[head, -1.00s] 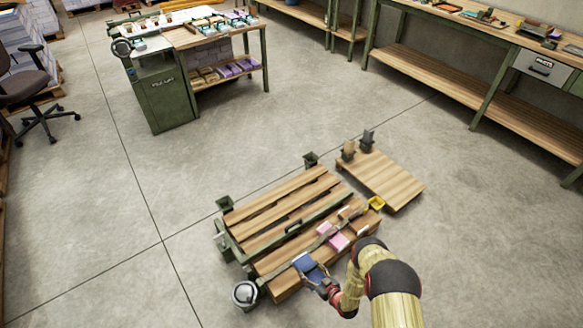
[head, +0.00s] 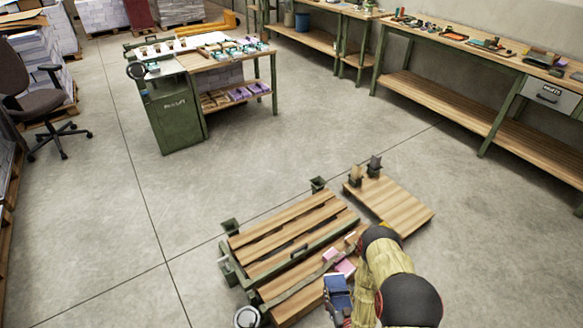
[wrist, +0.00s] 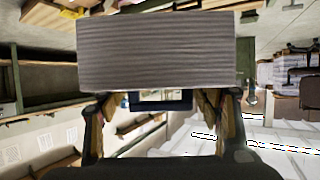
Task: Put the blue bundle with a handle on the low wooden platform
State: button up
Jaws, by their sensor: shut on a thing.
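The blue bundle (head: 338,290) is in my gripper (head: 338,312), at the near right end of the slatted bench in the head view. In the wrist view, a grey block with fine page-like lines (wrist: 155,50) fills the upper middle. A dark blue piece (wrist: 160,104) sits below it, between the fingers of my gripper (wrist: 160,112). The handle itself cannot be made out clearly. The low wooden platform (head: 400,208) lies on the floor beyond and right of my arm, apart from the bundle. Two small upright holders stand at its far left corner.
The slatted bench with green frame (head: 290,238) lies left of the platform, with pink blocks (head: 342,264) and a strap on its near part. A metal bucket (head: 247,317) stands at its near left. Workbenches stand farther back, with open floor between.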

notch_tip(320, 180, up, 22)
jog(key=s+d+m+h, duration=0.1)
jog(key=d+m+h, duration=0.1)
notch_tip(320, 180, up, 8)
send_over(343, 297)
jog(key=w+a, duration=0.2)
jog(key=w, duration=0.1)
jog(key=shift+s+d+r+n+y, duration=0.1)
jog(key=shift+d+r+n+y, duration=0.1)
jog(key=shift+n+y, duration=0.15)
